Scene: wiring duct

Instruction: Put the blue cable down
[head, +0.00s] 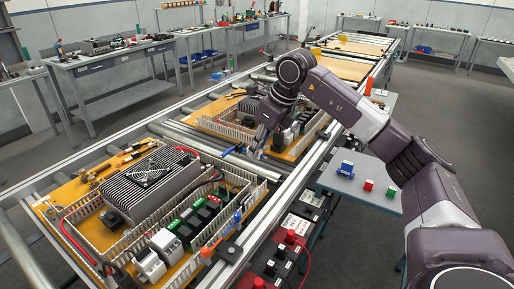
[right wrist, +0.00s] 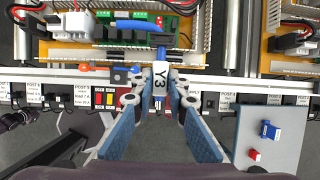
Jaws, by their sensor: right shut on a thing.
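The blue cable (right wrist: 158,53) runs up from between my right fingers toward the board in the right wrist view. A white tag marked Y3 (right wrist: 160,78) is on it at the fingers. In the head view a short blue piece (head: 235,150) shows beside my right gripper (head: 256,143), over the front edge of the far panel. My right gripper also shows in the right wrist view (right wrist: 160,97), with its fingers closed on the cable at the tag. The cable's lower end is mostly hidden by the fingers. My left gripper is out of view.
The near panel (head: 60,192) carries a finned black unit (head: 150,180) and white slotted ducts. A metal rail (head: 285,200) runs along the conveyor's right side. A side table (head: 330,178) holds a blue block (head: 346,169), a red block (head: 368,185) and a green block (head: 391,191).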

